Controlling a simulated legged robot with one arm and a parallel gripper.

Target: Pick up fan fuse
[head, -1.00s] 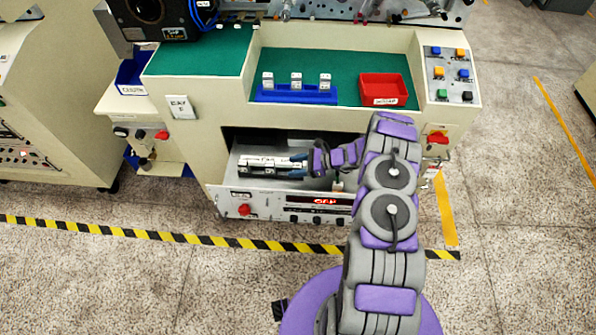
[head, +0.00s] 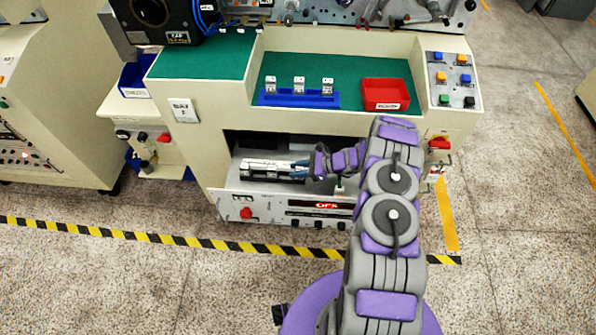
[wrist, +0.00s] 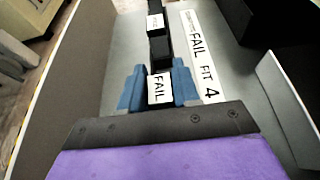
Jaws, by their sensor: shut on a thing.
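The fan fuse (wrist: 159,90) is a small dark block with a white label, in the open drawer (head: 268,205) under the bench. The label looks like "FAIL" or "FAN"; I cannot read it surely. My gripper (wrist: 158,84) has its two blue fingers on either side of this block, shut on it. In the head view my gripper (head: 300,168) reaches into the drawer from the right, and the fuse itself is too small to make out. I cannot tell whether the fuse is off its seat.
Another labelled dark block (wrist: 156,22) stands beyond in the same row. A lettered white strip (wrist: 203,60) runs beside it. Drawer walls are close on both sides. On the green bench above are a blue rack (head: 298,100) with 3 white-topped pieces and a red bin (head: 385,94).

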